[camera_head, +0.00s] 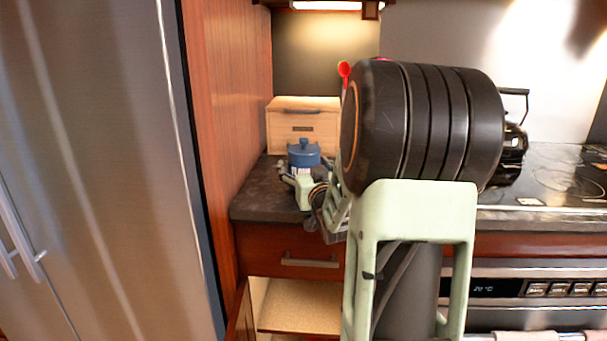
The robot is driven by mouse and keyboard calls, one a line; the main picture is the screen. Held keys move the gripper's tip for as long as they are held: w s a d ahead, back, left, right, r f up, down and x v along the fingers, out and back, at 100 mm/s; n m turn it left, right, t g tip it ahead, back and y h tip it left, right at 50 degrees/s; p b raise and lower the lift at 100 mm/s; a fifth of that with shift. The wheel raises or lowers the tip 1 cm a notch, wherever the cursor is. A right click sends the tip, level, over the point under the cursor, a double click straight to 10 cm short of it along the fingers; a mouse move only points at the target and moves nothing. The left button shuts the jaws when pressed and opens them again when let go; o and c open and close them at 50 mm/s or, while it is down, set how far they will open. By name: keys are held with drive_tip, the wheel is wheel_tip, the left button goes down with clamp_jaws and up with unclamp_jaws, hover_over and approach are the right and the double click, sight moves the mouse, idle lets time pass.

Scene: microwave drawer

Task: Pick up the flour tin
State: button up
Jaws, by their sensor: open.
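A wooden bread box (303,112) stands close behind the tin. A tall wooden panel and a steel fridge (95,150) bound the left. A black kettle (513,145) is by the stove at right. Below the counter drawer (310,262), a cabinet (300,310) stands open.

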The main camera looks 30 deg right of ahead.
drive_tip(key=c, duration=1.4)
drive_tip(key=shift+o, duration=0.2)
drive_tip(key=shift+r, duration=0.1)
